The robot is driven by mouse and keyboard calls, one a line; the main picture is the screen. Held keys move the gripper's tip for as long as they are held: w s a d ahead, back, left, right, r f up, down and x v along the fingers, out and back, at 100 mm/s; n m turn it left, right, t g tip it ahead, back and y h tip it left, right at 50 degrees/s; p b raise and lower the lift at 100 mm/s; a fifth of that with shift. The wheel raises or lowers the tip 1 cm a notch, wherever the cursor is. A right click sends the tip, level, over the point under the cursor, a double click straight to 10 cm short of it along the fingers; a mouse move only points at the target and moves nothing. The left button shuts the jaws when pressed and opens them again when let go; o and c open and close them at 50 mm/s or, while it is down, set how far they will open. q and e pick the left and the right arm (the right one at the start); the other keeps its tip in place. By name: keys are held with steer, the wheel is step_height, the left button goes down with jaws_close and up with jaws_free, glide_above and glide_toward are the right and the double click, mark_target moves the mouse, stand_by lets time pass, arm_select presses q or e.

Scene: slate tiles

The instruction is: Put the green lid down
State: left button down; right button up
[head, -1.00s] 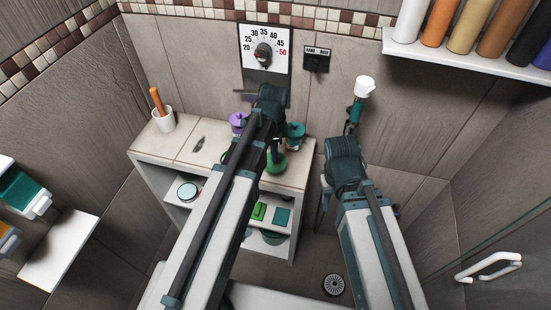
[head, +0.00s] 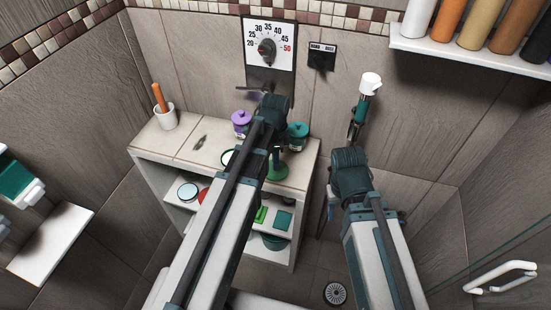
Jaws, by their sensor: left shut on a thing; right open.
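A green lid (head: 277,166) shows just right of my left forearm, over the right part of the shelf unit's top. My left gripper (head: 276,148) is shut on it; its fingers are mostly hidden by my own wrist. I cannot tell whether the lid touches the surface. A pale round opening with a dark green rim (head: 228,157) peeks out left of my forearm, partly hidden. My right gripper (head: 334,201) is open, low to the right of the shelf unit, its fingers largely hidden behind its wrist.
A purple-lidded jar (head: 240,121) and a teal-lidded jar (head: 298,133) stand behind the lid. A white cup (head: 166,117) stands at the left end of the shelf unit (head: 178,145). A white-topped teal hand shower (head: 361,105) is near my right wrist.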

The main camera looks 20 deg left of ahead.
arm_select(q)
steer(key=shift+f, duration=0.3)
steer(key=c, duration=0.7)
jaws_free()
steer(key=shift+r, duration=0.1)
steer(key=shift+r, duration=0.1)
step_height(320, 180, up, 13)
steer(key=p, duration=1.3)
steer(key=s+d+n, duration=0.3)
steer(key=s, duration=0.1)
steer(key=s+d+n, duration=0.3)
steer(key=s+d, duration=0.1)
steer(key=s, duration=0.1)
steer(key=s+d+n+y, duration=0.1)
steer(key=s+d+n, duration=0.2)
steer(key=s+n, duration=0.1)
steer(key=shift+s+d, duration=0.25)
steer(key=shift+s, duration=0.4)
